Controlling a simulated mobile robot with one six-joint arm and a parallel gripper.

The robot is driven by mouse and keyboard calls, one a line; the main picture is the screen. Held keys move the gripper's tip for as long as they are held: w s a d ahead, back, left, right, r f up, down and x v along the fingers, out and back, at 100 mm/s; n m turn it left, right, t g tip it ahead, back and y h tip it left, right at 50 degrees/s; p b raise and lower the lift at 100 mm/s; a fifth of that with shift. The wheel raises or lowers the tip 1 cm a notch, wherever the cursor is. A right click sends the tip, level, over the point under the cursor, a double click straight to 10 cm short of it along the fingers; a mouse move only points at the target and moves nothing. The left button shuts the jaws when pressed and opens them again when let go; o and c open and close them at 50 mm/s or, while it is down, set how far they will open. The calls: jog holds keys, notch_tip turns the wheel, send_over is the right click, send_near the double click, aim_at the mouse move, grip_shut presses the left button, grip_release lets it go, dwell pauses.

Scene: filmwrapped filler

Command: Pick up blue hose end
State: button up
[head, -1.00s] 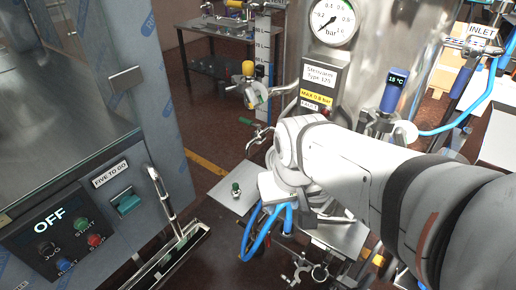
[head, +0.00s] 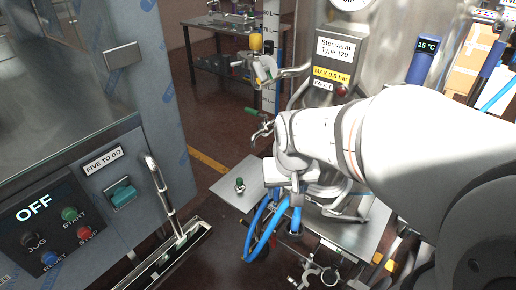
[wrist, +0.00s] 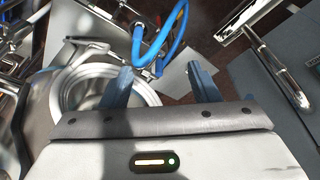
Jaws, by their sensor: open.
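A blue hose (head: 265,240) hangs in a loop beneath my gripper in the head view. It also shows in the wrist view (wrist: 153,47), curving down from the top, just beyond the fingers. I cannot clearly tell which part is its free end. My gripper (wrist: 160,75) has two blue-grey fingers set wide apart, with nothing held between them. In the head view my gripper (head: 286,202) points down in front of the steel tank, and its fingers are hard to separate from the blue hose.
A metal plate (head: 238,186) with a green-topped fitting lies left of my gripper. A steel tank (head: 390,40) stands behind my arm.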

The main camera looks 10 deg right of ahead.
aim_at(296, 221)
jog(key=w+d+f+m+b, duration=0.1)
jog(key=w+d+f+b, duration=0.2)
jog(key=f, duration=0.6)
jog(key=w+d+f+m+b, duration=0.1)
jog(key=w+d+f+b, duration=0.2)
jog(key=f+b, duration=0.5)
jog(key=w+d+f+m+b, duration=0.1)
jog(key=w+d+f+b, duration=0.3)
jog(key=f, duration=0.7)
jog(key=shift+w+m+h+b, duration=0.3)
jog(key=shift+m+h+b, duration=0.1)
jog(key=shift+b, duration=0.3)
jog(key=b+x, duration=0.3)
jog(key=x, duration=0.5)
jog(key=shift+w+b, duration=0.1)
jog(key=shift+b, duration=0.25)
jog(key=shift+r, duration=0.15)
jog(key=shift+c, duration=0.5)
grip_shut()
jog(key=shift+r, duration=0.1)
